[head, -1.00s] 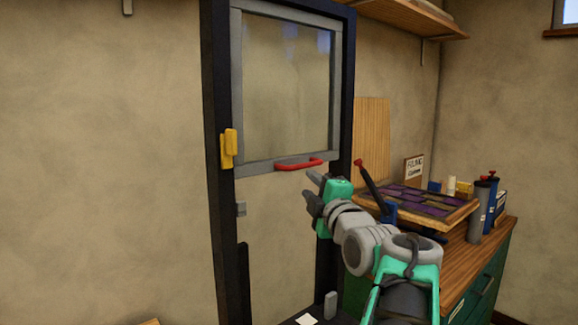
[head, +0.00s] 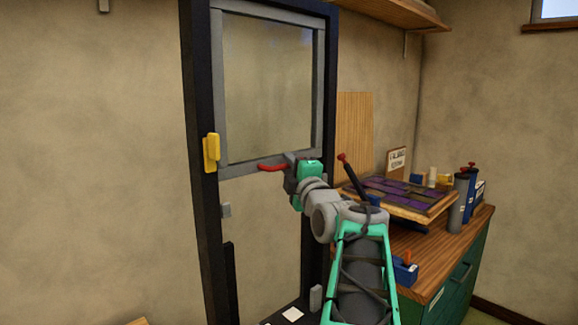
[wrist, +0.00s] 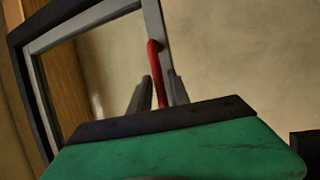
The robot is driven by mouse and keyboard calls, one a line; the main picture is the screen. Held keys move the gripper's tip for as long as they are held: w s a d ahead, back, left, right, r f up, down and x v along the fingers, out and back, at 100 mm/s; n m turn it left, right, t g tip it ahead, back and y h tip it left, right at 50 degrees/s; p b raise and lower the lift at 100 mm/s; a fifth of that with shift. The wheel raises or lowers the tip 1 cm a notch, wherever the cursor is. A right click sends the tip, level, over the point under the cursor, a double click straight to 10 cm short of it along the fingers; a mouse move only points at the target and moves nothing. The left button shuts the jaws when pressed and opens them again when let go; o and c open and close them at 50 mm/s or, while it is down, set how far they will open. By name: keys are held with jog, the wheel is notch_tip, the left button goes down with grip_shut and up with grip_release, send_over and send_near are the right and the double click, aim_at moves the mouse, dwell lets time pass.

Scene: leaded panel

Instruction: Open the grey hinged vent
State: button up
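The grey hinged vent (head: 222,90) is a glazed grey frame in a tall black frame, and looks shut or nearly so. Its red bar handle (head: 272,168) runs along the bottom rail. My gripper (head: 290,163) is at the handle's right end, hiding that end in the head view. In the wrist view the vent's frame (wrist: 75,22) is tilted, and the red handle (wrist: 156,65) passes between the two grey fingers of my gripper (wrist: 158,92). The fingers look open around the handle, with narrow gaps beside it.
A yellow latch-like block (head: 211,153) sits on the black frame (head: 197,110) left of the vent. A wooden-topped green cabinet (head: 462,262) stands at right, with a patterned panel (head: 395,196) and bottles (head: 462,195). A shelf (head: 395,12) is above.

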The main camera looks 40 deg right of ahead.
grip_shut()
dwell(1.1)
